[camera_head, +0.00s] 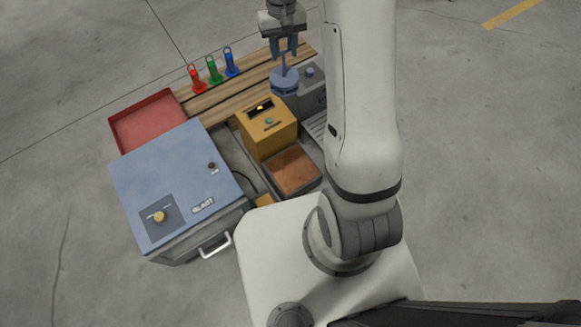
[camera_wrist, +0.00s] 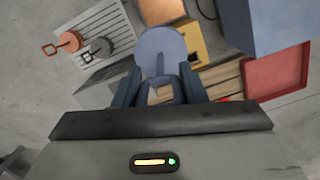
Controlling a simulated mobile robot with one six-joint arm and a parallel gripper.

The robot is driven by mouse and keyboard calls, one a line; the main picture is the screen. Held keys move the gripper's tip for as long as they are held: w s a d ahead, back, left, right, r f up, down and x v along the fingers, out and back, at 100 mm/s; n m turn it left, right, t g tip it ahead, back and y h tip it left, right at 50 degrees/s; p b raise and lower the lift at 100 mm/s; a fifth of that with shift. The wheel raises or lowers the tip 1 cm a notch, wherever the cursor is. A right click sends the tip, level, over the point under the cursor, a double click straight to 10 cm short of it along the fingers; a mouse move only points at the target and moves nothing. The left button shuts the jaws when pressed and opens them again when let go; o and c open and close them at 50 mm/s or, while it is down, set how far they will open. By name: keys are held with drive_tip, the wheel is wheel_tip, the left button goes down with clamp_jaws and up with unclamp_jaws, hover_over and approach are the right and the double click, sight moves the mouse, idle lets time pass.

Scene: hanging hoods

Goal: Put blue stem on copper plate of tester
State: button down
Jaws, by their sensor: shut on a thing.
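The blue stem is a blue-grey round disc (camera_head: 284,80) with a thin upright shaft, and my gripper (camera_head: 284,48) is shut on that shaft. In the wrist view the disc (camera_wrist: 160,42) shows just beyond the fingers of my gripper (camera_wrist: 158,84). In the head view it overlaps the wooden slats and a grey box; its exact height above them is hard to tell.
Red (camera_head: 195,79), green (camera_head: 213,70) and blue (camera_head: 231,63) tags stand on the slats. A red tray (camera_head: 152,118) and a blue-lidded blast cabinet (camera_head: 175,175) are left. A grooved tray (camera_wrist: 88,30) holds handled pieces.

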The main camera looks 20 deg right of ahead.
sight(278, 95)
drive_tip(key=s+a+f+m+b, duration=0.1)
drive_tip(key=f+m, duration=0.1)
drive_tip(key=f, duration=0.3)
drive_tip(key=s+a+f+m+b, duration=0.1)
drive_tip(key=f+m, duration=0.1)
drive_tip(key=f, duration=0.4)
drive_tip(key=s+a+f+m+b, duration=0.1)
drive_tip(key=f+m, duration=0.2)
drive_tip(key=f, duration=0.2)
drive_tip(key=shift+s+f+y, duration=0.1)
drive_tip(key=shift+f+y, duration=0.3)
drive_tip(key=s+f+m+b, duration=0.2)
drive_tip(key=f+b, duration=0.1)
drive_tip(key=f, duration=0.4)
drive_tip(key=s+d+f+m+b, duration=0.1)
drive_tip(key=s+f+m+b, duration=0.1)
drive_tip(key=f, duration=0.6)
drive_tip(key=s+d+f+m+t+b, duration=0.1)
drive_tip(key=s+f+m+b, duration=0.1)
drive_tip(key=f+m+b, duration=0.2)
wheel_tip(278, 95, down, 4)
drive_tip(key=shift+s+d+r+y+b, duration=0.1)
drive_tip(key=shift+s+d+y+b, duration=0.15)
drive_tip(key=shift+b, duration=0.6)
drive_tip(key=c, duration=0.9)
unclamp_jaws()
drive_tip(key=shift+s, duration=0.1)
